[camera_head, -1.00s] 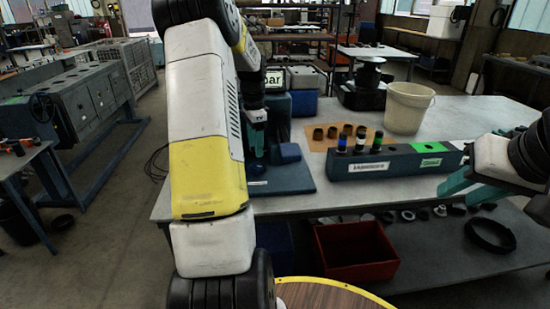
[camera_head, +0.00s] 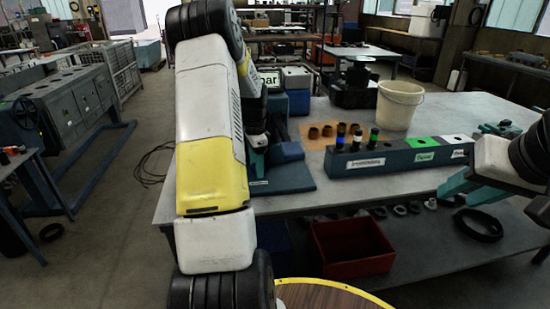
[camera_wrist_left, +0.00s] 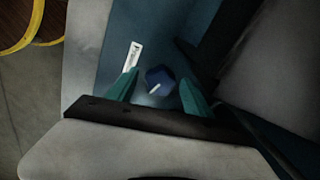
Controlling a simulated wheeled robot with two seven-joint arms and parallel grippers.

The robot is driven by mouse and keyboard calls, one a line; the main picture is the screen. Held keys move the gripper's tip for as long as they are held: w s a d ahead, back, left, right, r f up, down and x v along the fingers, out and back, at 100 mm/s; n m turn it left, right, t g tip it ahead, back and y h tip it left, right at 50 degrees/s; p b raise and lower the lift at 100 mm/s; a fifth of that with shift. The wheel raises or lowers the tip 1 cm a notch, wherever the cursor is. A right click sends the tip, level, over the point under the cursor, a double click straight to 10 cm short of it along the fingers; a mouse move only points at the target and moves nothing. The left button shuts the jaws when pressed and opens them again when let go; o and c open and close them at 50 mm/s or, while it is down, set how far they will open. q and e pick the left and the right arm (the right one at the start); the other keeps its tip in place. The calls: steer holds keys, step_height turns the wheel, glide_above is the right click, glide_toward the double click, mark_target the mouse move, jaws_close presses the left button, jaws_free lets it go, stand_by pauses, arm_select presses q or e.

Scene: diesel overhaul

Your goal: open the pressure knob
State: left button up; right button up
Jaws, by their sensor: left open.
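The pressure knob (camera_wrist_left: 157,75) is a small dark blue piece with a white mark, seen in the left wrist view over a blue base plate. My left gripper (camera_wrist_left: 160,86) is open, with one teal fingertip on each side of the knob. I cannot tell whether the fingers touch it. In the head view, the blue base plate (camera_head: 295,181) is on the table's left end, and my left arm hides the knob and most of that gripper. My right gripper (camera_head: 464,186) is at the right, its teal fingers apart, with nothing seen between them.
A long block (camera_head: 385,163) with dark cylinders and coloured labels lies on the table (camera_head: 450,112). A cream bucket (camera_head: 399,106) stands behind it. A display reading "bar" (camera_head: 270,82) is partly behind my arm. A red bin (camera_head: 350,247) is on the lower shelf.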

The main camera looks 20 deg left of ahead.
arm_select(q)
jaws_close()
steer(key=shift+n, duration=2.2)
jaws_free()
steer(key=shift+r, duration=0.1)
step_height(320, 180, up, 8)
steer(key=shift+f, duration=0.2)
